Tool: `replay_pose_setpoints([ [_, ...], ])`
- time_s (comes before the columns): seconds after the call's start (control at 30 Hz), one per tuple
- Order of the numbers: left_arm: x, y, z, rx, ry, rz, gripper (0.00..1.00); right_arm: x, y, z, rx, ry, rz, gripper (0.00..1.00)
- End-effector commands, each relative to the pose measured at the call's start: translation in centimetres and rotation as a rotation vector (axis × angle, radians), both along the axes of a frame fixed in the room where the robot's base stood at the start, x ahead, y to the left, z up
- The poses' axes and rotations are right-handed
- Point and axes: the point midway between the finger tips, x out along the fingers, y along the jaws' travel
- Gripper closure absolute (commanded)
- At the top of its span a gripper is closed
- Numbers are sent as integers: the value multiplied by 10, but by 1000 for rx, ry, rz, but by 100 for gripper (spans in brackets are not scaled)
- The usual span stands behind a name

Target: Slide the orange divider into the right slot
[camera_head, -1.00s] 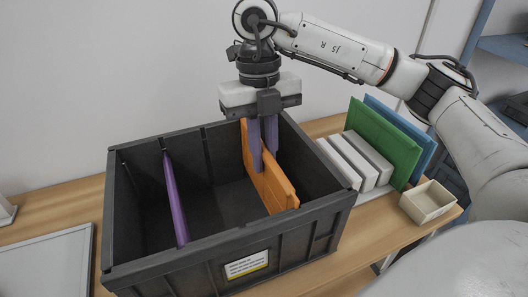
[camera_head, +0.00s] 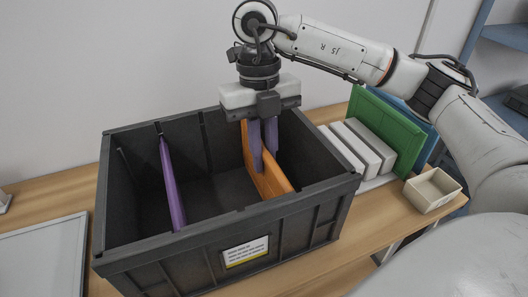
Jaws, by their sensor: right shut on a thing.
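The orange divider (camera_head: 272,181) stands upright in the right part of the dark crate (camera_head: 128,262), running from the back wall toward the front wall. Its front end shows just behind the front rim. Whether its edges sit in a slot cannot be seen. My right gripper (camera_head: 264,160) points down from above the back rim and is shut on the divider, with its purple fingers reaching inside the crate. A purple divider (camera_head: 172,185) stands in the left part of the crate. My left gripper is not in view.
White blocks (camera_head: 352,147), a green panel (camera_head: 388,127) and a small beige box (camera_head: 432,191) stand right of the crate. A grey tray (camera_head: 42,258) lies at left. The crate floor between the dividers is clear.

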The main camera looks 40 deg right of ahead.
Motion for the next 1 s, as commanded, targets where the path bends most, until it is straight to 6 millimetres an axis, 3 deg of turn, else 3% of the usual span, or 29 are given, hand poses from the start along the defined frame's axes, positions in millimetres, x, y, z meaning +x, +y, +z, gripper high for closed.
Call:
replay_pose_setpoints([
  [0.47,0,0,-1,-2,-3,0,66,0,0,-6,1,0,0,100],
  [0.5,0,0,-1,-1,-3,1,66,0,0,-6,1,0,0,83],
  [0.6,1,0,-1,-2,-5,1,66,0,0,-6,0,0,0,66],
  [0.87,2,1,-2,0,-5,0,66,0,0,-6,0,0,0,66],
  [1.0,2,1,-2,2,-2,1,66,2,0,3,0,-2,0,66],
])
